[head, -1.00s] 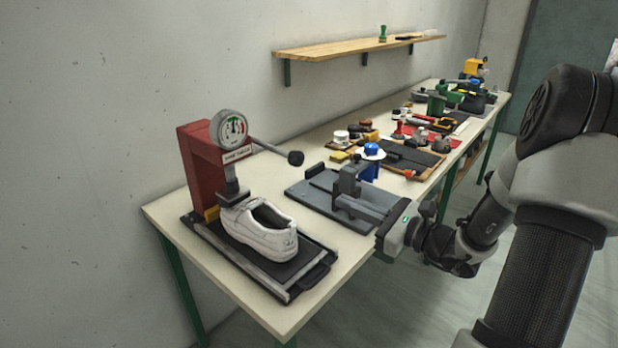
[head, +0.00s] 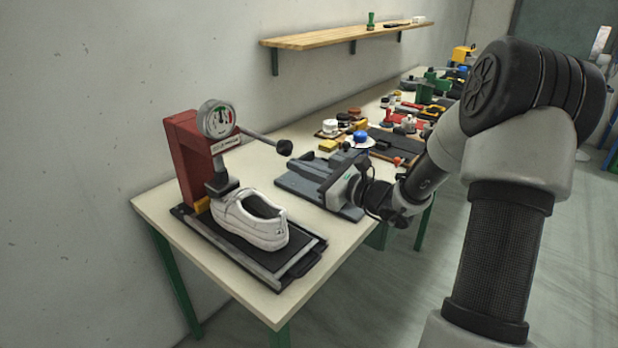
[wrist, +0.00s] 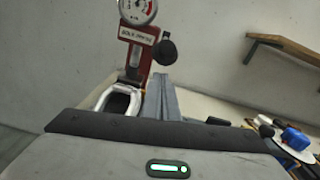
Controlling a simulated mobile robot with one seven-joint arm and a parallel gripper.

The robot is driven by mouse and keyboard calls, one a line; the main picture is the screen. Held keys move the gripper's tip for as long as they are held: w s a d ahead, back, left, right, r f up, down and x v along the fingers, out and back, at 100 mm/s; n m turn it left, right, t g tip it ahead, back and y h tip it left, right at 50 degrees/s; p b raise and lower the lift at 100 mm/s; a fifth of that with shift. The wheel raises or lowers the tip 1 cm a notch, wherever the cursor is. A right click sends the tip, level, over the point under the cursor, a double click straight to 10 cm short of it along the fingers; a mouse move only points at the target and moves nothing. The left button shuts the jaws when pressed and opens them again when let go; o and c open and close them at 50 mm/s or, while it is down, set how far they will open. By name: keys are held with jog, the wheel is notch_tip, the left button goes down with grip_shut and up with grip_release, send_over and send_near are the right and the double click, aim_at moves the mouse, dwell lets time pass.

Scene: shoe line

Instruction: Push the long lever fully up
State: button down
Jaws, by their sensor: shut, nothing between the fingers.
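The long lever (head: 262,138) is a thin dark rod with a black ball knob (head: 284,147). It sticks out to the right from the red press (head: 188,152), sloping slightly down, below the round gauge (head: 217,119). In the wrist view the knob (wrist: 165,52) shows right of the press label, beyond the fingertips. A white shoe (head: 252,220) sits under the press. My gripper (wrist: 162,80) is shut and empty, its grey fingers pointing toward the press. In the head view it is right of and lower than the knob, apart from it; the fingers are hard to make out there.
A grey plate fixture (head: 292,186) lies on the table beneath my gripper. Several small tools and a blue-topped item (head: 360,136) stand farther back. A wooden shelf (head: 330,35) hangs on the wall. The table's front left corner (head: 160,205) is bare.

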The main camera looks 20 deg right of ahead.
jog(key=shift+a+r, duration=0.15)
jog(key=shift+r, duration=0.2)
